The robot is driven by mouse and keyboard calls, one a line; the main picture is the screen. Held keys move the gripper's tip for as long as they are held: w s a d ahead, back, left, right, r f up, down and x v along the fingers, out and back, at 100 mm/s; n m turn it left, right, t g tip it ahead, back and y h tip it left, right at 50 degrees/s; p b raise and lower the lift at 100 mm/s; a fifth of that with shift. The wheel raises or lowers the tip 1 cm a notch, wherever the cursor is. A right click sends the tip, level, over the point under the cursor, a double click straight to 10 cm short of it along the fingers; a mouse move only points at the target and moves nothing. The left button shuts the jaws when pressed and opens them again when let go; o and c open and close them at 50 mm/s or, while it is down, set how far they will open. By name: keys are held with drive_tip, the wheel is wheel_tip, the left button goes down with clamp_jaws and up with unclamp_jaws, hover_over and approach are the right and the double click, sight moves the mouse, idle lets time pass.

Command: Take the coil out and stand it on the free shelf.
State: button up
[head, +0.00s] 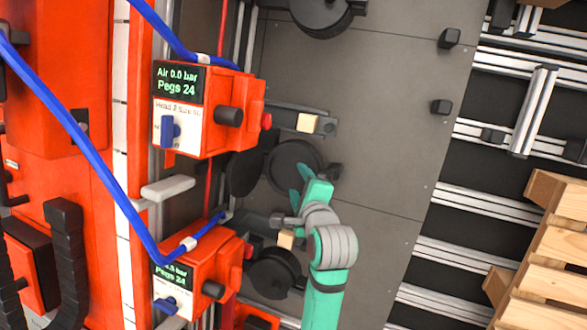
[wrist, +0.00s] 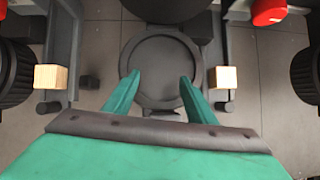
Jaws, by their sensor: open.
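A round dark drum (head: 295,163) stands beside the upper orange head (head: 182,115), whose display reads Air 0.0 bar, Pegs 24. A dark round plate (head: 244,173) stands at the drum's left, like a swung-open lid. In the wrist view the drum (wrist: 160,58) shows as a plain grey disc with a raised rim. I cannot tell a separate coil inside it. My teal gripper (head: 301,182) is at the drum's lower right. In the wrist view its two fingers (wrist: 160,79) are apart, over the drum's near half, with nothing between them. I cannot make out a free shelf.
A lower orange head (head: 200,262) with another drum (head: 273,272) lies below. Blue hoses (head: 85,150) hang left. A wooden pallet (head: 560,235) is right. The grey panel (head: 380,150) between is mostly clear.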

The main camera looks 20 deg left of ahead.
sight(296, 172)
drive_tip(key=shift+d+x, duration=0.1)
drive_tip(key=shift+x, duration=1.55)
drive_tip(key=shift+d+x, duration=0.15)
drive_tip(key=shift+x, duration=1.45)
drive_tip(key=shift+w, duration=0.15)
drive_tip(key=shift+c, duration=0.6)
drive_tip(key=c, duration=0.8)
